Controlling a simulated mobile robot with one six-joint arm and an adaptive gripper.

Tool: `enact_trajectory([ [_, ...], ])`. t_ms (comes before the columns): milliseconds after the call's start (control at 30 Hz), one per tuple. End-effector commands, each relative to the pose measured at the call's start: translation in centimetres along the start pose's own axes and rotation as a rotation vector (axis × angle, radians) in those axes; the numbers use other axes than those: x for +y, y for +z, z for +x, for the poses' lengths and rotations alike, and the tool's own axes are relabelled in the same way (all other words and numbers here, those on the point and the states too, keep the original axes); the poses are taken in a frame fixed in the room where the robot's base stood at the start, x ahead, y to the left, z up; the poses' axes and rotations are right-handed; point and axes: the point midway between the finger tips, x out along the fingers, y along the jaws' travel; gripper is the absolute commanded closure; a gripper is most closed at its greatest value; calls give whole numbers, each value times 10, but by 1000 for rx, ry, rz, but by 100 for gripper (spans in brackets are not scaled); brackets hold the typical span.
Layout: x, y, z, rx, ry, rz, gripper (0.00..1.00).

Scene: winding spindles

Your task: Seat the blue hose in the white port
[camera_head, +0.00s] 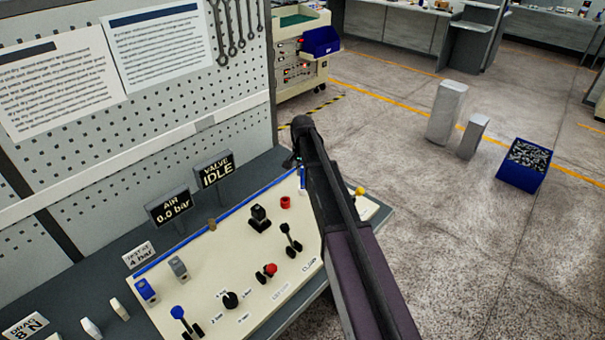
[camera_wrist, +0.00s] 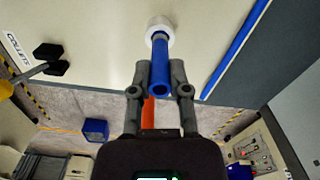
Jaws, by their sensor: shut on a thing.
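In the wrist view my gripper (camera_wrist: 160,72) is shut on the blue hose (camera_wrist: 160,88), a short blue tube held between the two fingertips. The far end of the hose meets the white port (camera_wrist: 159,24), a round white ring on the cream panel. It overlaps the ring's opening in this view; how deep it sits I cannot tell. In the head view my arm hides the port, and only a small blue piece of the hose (camera_head: 302,181) shows beside my gripper (camera_head: 301,168).
The cream panel (camera_head: 200,262) carries several levers, knobs and a red ring (camera_head: 285,202), left of my arm. A blue strip (camera_wrist: 238,48) runs along the panel near the port. Two signs (camera_head: 214,173) read "AIR 0.0 bar" and "VALVE IDLE".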

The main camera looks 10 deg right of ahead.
Motion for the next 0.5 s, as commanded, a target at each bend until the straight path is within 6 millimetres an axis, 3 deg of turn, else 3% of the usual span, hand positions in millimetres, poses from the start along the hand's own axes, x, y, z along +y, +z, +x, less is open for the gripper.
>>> enact_trajectory([
  [200,0,0,4,0,0,0,100],
  [233,0,0,4,0,0,0,71],
  [333,0,0,3,0,0,0,43],
  [500,0,0,3,0,0,0,43],
])
